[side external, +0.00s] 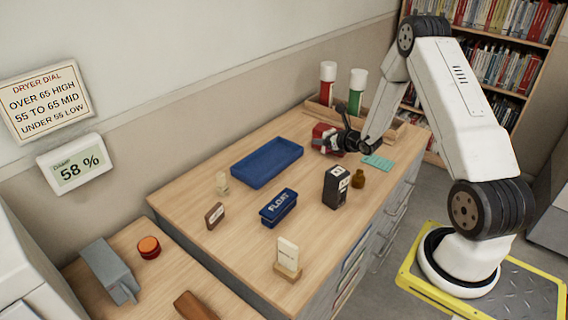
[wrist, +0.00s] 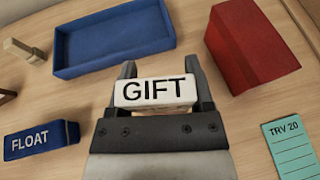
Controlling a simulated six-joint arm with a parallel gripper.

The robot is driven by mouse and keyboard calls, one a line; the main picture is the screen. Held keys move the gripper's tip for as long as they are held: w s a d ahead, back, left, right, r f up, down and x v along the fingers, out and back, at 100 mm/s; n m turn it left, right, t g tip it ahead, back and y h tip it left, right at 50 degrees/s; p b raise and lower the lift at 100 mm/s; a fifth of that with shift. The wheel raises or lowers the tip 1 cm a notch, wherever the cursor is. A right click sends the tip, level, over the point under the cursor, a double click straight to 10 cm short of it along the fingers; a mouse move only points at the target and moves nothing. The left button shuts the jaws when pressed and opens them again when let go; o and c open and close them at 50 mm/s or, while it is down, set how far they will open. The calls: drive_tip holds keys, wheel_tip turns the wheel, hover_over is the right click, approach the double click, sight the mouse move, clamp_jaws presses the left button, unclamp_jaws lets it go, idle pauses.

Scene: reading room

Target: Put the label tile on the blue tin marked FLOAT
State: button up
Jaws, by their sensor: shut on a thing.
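My gripper (side external: 342,142) is at the far end of the wooden counter, beside a red box (side external: 321,130). In the wrist view its fingers (wrist: 160,75) are shut on a white label tile (wrist: 155,92) with GIFT in black letters. I cannot make the tile out in the side view. The blue tin (side external: 279,213), marked FLOAT, stands mid-counter, apart from my gripper and nearer the side camera. It also shows in the wrist view at the lower left (wrist: 42,139).
A blue tray (side external: 267,163) lies behind the tin. A black box (side external: 336,188), a brown jar (side external: 358,179) and a teal card (side external: 377,163) are to the right.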

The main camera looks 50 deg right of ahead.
drive_tip(key=s+a+r+n+g+y, duration=0.1)
drive_tip(key=s+a+r+n+y, duration=0.3)
drive_tip(key=a, duration=0.5)
drive_tip(key=s+a+r+n+g+y, duration=0.25)
drive_tip(key=s+a+y, duration=0.2)
drive_tip(key=a, duration=0.45)
drive_tip(key=s+a+r+n+y, duration=0.2)
drive_tip(key=s+a+n+y, duration=0.3)
drive_tip(key=a, duration=0.3)
drive_tip(key=h, duration=0.2)
hover_over(275, 202)
drive_tip(key=s, duration=0.1)
drive_tip(key=shift+g+y, duration=0.25)
drive_tip(key=f, duration=0.8)
drive_tip(key=shift+s+f, duration=0.2)
drive_tip(key=shift+w+f, duration=0.45)
drive_tip(key=shift+w+f, duration=0.25)
drive_tip(key=shift+f, duration=1.6)
drive_tip(key=shift+f, duration=0.2)
